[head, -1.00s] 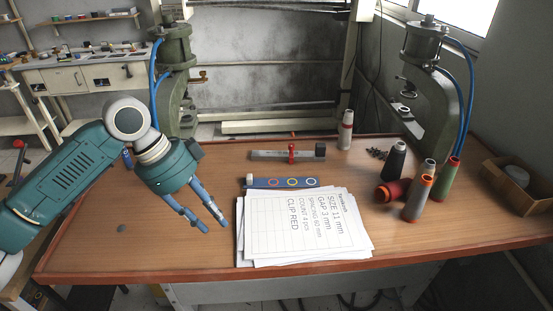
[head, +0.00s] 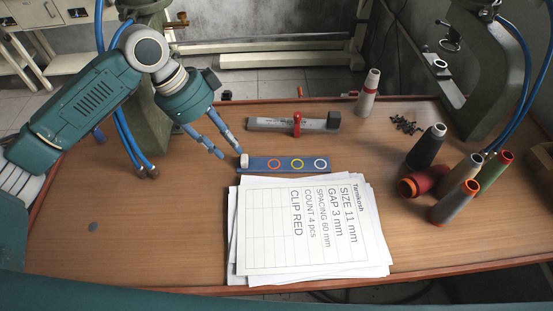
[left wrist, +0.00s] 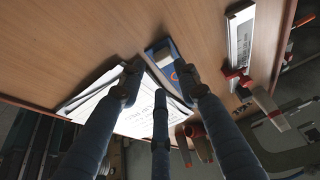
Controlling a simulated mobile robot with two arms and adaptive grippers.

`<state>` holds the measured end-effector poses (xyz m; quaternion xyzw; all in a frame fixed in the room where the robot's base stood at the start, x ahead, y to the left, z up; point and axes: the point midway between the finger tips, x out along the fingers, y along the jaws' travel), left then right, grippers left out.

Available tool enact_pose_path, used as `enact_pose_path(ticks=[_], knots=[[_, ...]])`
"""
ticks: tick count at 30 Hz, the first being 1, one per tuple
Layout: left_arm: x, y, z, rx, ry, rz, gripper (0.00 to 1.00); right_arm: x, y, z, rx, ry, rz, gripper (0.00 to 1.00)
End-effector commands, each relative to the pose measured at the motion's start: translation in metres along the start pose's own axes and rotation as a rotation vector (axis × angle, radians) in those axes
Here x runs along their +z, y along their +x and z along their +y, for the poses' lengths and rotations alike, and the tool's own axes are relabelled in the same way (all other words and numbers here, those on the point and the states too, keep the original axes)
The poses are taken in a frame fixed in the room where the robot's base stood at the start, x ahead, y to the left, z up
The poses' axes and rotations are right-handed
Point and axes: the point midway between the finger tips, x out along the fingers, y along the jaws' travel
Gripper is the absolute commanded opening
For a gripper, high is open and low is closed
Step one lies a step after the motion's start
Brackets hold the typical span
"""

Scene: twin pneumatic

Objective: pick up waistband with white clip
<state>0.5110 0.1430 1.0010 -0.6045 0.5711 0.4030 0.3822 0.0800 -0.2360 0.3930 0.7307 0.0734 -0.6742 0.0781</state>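My right gripper is not in view.
Stacked paper sheets (head: 310,240) lie in front of the strip. A grey gauge bar with a red slider (head: 297,124) lies behind it. Thread spools (head: 425,147) and a green press (head: 480,70) stand at the right.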

Motion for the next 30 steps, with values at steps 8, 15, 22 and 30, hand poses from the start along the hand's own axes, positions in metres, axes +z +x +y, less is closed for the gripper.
enact_pose_path(ticks=[8,15,22,30], knots=[[-0.003,0.024,-0.001,0.003,0.0,-0.001,0.33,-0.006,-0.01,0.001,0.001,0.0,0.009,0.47],[-0.005,0.057,-0.002,0.001,0.0,0.0,0.33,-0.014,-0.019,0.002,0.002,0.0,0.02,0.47],[-0.004,0.063,-0.003,-0.002,0.001,-0.001,0.33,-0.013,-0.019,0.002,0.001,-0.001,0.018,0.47],[-0.004,0.063,-0.003,-0.002,0.001,-0.001,0.0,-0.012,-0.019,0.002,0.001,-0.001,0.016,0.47]])
